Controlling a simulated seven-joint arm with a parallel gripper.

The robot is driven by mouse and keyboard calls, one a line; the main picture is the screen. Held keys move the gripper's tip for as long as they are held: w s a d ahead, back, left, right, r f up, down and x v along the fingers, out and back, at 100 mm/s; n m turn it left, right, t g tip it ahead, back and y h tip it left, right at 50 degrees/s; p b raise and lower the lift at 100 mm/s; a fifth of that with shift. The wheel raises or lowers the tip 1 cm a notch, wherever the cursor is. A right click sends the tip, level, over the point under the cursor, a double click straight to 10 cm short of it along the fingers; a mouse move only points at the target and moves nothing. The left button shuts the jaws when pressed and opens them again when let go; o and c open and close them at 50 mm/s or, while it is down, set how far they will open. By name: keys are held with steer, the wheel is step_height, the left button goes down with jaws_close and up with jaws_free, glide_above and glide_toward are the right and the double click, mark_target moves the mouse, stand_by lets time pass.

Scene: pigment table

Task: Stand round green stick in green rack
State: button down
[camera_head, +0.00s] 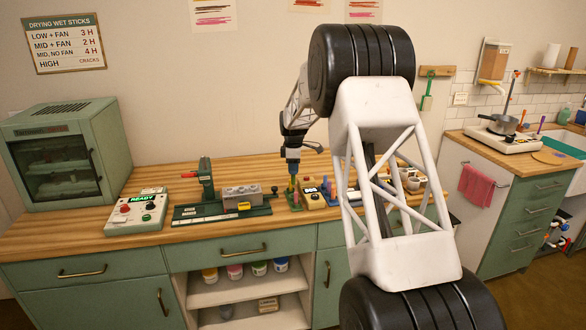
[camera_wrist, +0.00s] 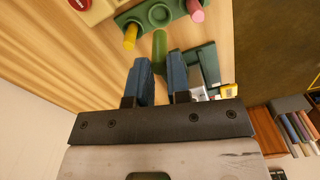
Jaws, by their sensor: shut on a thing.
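My gripper (camera_wrist: 157,68) has blue fingers, shut on a round green stick (camera_wrist: 159,46). The stick's far end points at the green rack (camera_wrist: 142,9), close to a round green socket on it; I cannot tell whether it touches or is in it. A yellow stick (camera_wrist: 130,38) and a pink stick (camera_wrist: 196,11) stand in the rack on either side. In the head view my gripper (camera_head: 293,170) points down over the rack (camera_head: 293,203) on the wooden counter. The green stick is too small to make out there.
A cream box with a red button (camera_wrist: 85,8) lies beside the rack. In the head view, a green press with a grey block (camera_head: 241,193) and a control box reading READY (camera_head: 137,211) stand to the left. A drying cabinet (camera_head: 62,150) is at far left.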

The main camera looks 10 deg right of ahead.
mark_target(293, 180)
steer(key=shift+f, duration=0.1)
steer(key=shift+f, duration=1.95)
steer(key=shift+f, duration=1.05)
stand_by(1.2)
steer(key=c, duration=1)
jaws_free()
steer(key=shift+r, duration=0.15)
steer(key=shift+r, duration=3.9)
